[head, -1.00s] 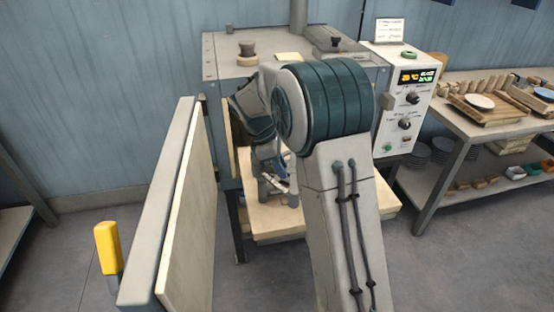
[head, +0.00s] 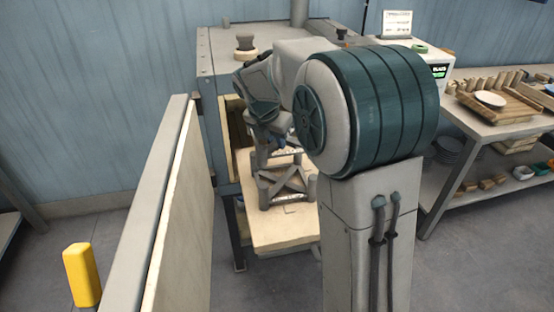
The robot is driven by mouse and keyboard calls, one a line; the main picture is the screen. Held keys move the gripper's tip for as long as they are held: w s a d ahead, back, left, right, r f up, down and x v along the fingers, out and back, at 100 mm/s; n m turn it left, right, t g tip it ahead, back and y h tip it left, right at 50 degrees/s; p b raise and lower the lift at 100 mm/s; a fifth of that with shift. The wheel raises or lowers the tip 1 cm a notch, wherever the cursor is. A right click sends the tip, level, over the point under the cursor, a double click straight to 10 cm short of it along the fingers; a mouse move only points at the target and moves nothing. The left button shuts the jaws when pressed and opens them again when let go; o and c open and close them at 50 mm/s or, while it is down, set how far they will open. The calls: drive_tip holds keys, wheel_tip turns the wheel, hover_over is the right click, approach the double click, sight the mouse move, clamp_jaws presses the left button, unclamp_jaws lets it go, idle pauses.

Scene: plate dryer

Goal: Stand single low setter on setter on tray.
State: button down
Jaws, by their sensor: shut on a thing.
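A cream tray (head: 285,235) sticks out from the open front of the dryer. A grey-brown setter (head: 268,192) with short posts and crossing bars stands on it. My gripper (head: 264,152) is above the left part of this setter, shut on the single low setter (head: 285,154), of which only some bars show. My own arm hides the right side of both setters and much of the fingers. I cannot tell whether the held setter touches the posts below it.
The dryer cabinet (head: 222,75) is behind. A side table (head: 500,120) with boards and a plate is at the right.

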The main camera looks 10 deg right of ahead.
drive_tip(key=shift+f, duration=2.95)
drive_tip(key=shift+f+b, duration=0.4)
drive_tip(key=shift+f, duration=0.2)
drive_tip(key=c, duration=1.3)
unclamp_jaws()
drive_tip(key=shift+o, duration=0.2)
